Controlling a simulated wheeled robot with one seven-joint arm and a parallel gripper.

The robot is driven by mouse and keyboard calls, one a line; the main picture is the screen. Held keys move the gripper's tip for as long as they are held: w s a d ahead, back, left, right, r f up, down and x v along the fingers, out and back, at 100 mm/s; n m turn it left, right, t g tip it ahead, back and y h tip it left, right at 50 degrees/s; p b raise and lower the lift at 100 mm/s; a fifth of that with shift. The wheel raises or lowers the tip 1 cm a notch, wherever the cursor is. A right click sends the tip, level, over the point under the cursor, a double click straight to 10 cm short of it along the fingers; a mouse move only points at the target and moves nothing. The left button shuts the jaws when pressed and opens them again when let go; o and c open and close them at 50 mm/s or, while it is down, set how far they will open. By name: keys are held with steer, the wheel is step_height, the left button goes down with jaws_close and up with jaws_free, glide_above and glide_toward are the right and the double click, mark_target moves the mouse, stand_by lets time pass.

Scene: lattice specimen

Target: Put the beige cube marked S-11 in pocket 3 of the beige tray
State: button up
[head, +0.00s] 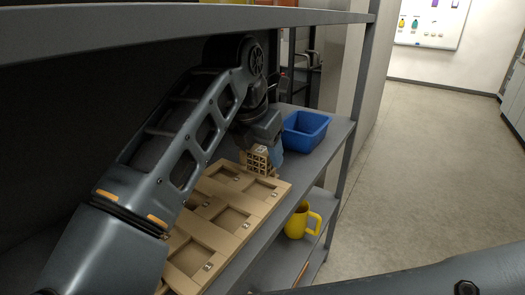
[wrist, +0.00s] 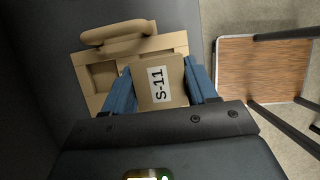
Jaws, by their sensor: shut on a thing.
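The beige cube marked S-11 (wrist: 152,97) is held between the blue fingers of my gripper (wrist: 159,70), its label facing the wrist camera. In the head view, the cube (head: 255,162) shows lattice sides and is at the far end of the beige tray (head: 247,225). My gripper (head: 268,150) is shut on it from above. I cannot tell whether the cube touches the tray. The tray has several square pockets with small tags, too small to read. Part of the tray is hidden by my arm. In the wrist view, the tray (wrist: 88,60) shows its end handle and a pocket beside the cube.
A blue bin (head: 305,131) stands on the same shelf (head: 335,130), just beyond the tray. A shelf board (head: 180,18) runs above my arm. A yellow mug (head: 300,221) stands on the shelf below. A grey upright (head: 351,125) borders the shelf at the right.

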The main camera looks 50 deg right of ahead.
mark_target(259, 171)
steer(key=shift+w, duration=0.45)
steer(key=shift+f+b, duration=1)
steer(key=shift+f, duration=1.6)
steer(key=o, duration=0.4)
steer(key=c, duration=0.3)
steer(key=shift+c, duration=0.2)
steer(key=shift+b, duration=0.55)
